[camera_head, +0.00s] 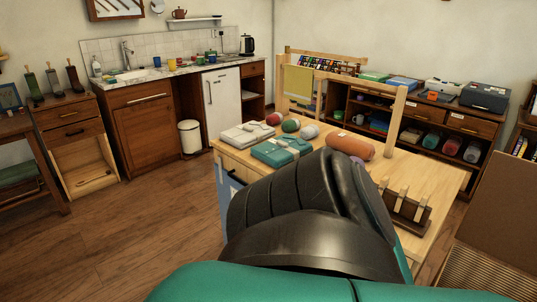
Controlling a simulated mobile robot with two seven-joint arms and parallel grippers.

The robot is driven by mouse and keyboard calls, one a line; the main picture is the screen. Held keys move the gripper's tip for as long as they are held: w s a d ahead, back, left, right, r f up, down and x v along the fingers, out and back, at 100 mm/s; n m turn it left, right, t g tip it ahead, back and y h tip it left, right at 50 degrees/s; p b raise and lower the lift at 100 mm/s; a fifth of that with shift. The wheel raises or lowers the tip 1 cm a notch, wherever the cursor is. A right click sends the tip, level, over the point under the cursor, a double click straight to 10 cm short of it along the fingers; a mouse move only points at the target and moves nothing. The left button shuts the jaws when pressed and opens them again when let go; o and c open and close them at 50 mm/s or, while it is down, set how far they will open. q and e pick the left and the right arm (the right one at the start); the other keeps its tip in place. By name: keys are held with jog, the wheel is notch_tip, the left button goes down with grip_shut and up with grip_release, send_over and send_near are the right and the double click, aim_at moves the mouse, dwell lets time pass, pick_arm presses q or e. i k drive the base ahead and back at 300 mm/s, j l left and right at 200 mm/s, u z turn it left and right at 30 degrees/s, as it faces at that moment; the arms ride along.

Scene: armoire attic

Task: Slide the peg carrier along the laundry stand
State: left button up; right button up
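A dark brown wooden block with several pale upright pegs (406,208) sits at the right of the light wooden table; it looks like the peg carrier. A pale wooden frame with two posts and a long top bar (345,79) rises at the table's far side; it looks like the laundry stand. A yellow-green cloth (298,84) hangs at its left end. My black arm link and teal body parts fill the lower middle and hide much of the table. Neither gripper's fingers show, so their places relative to the carrier cannot be seen.
The light wooden table (446,174) holds a teal folded bundle (281,151), a pale bundle (246,134), yarn balls (291,125) and an orange roll (351,146). Low shelves (463,122) stand behind. A kitchen counter (145,92) runs along the left wall. The floor at left is clear.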

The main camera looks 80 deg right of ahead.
aim_at(404, 219)
jog(key=z, duration=3.5)
